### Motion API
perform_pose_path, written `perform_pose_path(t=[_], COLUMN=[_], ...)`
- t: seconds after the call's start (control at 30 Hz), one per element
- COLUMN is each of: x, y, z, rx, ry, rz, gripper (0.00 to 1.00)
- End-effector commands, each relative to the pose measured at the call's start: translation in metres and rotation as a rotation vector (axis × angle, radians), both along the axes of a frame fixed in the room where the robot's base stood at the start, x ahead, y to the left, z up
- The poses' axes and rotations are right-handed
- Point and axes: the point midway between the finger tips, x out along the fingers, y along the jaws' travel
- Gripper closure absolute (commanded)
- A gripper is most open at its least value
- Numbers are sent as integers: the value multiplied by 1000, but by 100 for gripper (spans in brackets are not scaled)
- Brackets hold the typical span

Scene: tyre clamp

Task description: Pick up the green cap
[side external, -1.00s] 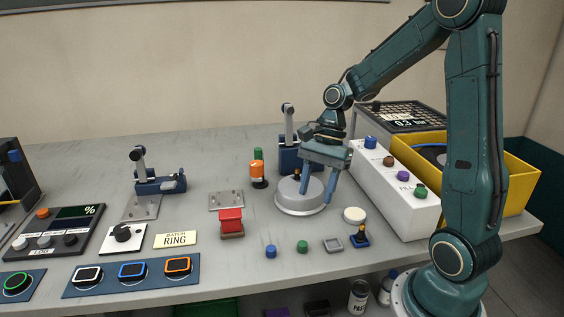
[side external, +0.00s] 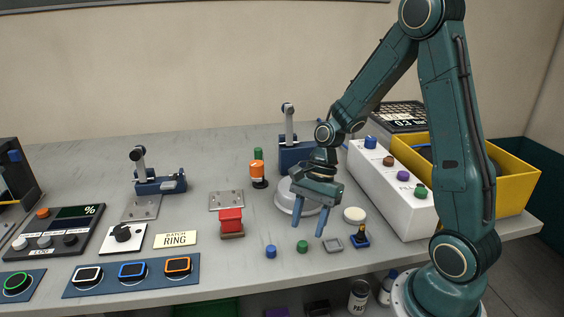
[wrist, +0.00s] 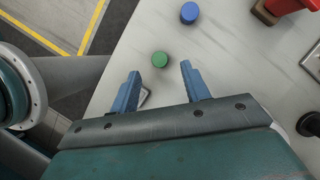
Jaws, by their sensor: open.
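A small green cap (side external: 302,246) lies on the grey bench near its front edge, between a blue cap (side external: 271,251) and a grey square piece (side external: 332,244). In the wrist view the green cap (wrist: 160,59) shows just beyond the fingertips, roughly midway between them. My gripper (side external: 308,230) is open and empty, its fingers pointing down above the bench close to the green cap. In the wrist view my gripper (wrist: 158,68) has its two blue fingers spread apart. Another green cap (side external: 421,192) sits on the white block.
A white round piece (side external: 354,214) and a black-and-gold piece (side external: 360,237) stand to the right. A red block (side external: 231,223) is to the left. A round metal base (side external: 287,199) is behind my gripper. The white block (side external: 391,190) and yellow bin (side external: 508,190) stand at the right.

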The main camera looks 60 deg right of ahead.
Motion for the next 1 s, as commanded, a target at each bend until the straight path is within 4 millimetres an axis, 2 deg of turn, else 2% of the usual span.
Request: perform_pose_path(t=[0.2, 0.4, 0.97, 1.0], x=[-1, -1, 0, 0], y=[12, 18, 18, 18], z=[-23, -37, -40, -40], rx=[1, 1, -1, -1], ry=[5, 3, 0, 0], rz=[2, 1, 0, 0], gripper=[53, 53, 53, 57])
